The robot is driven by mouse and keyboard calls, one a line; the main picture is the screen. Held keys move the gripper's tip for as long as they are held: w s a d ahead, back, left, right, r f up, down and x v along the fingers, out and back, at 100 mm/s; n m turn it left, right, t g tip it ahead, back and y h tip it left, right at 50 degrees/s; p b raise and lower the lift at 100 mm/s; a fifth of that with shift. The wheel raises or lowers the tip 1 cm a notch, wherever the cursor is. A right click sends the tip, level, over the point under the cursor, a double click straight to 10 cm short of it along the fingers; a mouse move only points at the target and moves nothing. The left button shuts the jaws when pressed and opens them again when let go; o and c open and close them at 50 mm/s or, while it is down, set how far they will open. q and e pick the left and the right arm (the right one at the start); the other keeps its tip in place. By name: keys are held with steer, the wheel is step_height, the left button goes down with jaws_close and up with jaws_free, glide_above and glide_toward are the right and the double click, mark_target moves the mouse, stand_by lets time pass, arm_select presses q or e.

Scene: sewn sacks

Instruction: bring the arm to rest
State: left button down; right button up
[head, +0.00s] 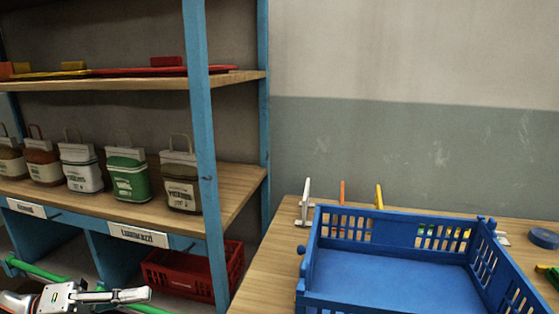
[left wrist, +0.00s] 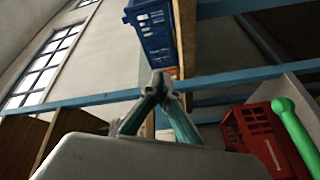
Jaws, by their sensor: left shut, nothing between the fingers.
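My left gripper (head: 146,294) shows at the bottom left of the head view, in front of the shelf unit and low down, near a green bar (head: 36,271). It is shut and empty. In the left wrist view its fingers (left wrist: 160,82) meet at the tips with nothing between them. Several sewn sacks with handles stand upright in a row on the middle shelf, among them a green one (head: 128,174), a white one (head: 81,167) and a dark brown one (head: 180,181). The gripper is apart from the sacks. My right gripper is not in view.
A blue-posted shelf unit (head: 200,130) stands at left. A red crate (head: 165,275) sits low in it and shows in the left wrist view (left wrist: 255,140). A blue crate (head: 330,285) stands on a wooden table (head: 262,265) at right, with blue tape (head: 543,238) beside it.

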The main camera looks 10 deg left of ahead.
arm_select(q)
steer(key=d+f+m+t+y+p, duration=0.2)
steer(key=d+f+t+y, duration=0.4)
steer(key=d+f, duration=0.9)
steer(key=s+d+f+m+g+y+p, duration=0.1)
steer(key=s+d+f+m+g+y, duration=0.1)
steer(key=s+f+y, duration=0.6)
steer(key=s+f, duration=0.4)
steer(key=f, duration=0.4)
steer(key=shift+s+g+y+p, duration=0.3)
steer(key=shift+s+g+p, duration=0.05)
steer(key=shift+g, duration=0.05)
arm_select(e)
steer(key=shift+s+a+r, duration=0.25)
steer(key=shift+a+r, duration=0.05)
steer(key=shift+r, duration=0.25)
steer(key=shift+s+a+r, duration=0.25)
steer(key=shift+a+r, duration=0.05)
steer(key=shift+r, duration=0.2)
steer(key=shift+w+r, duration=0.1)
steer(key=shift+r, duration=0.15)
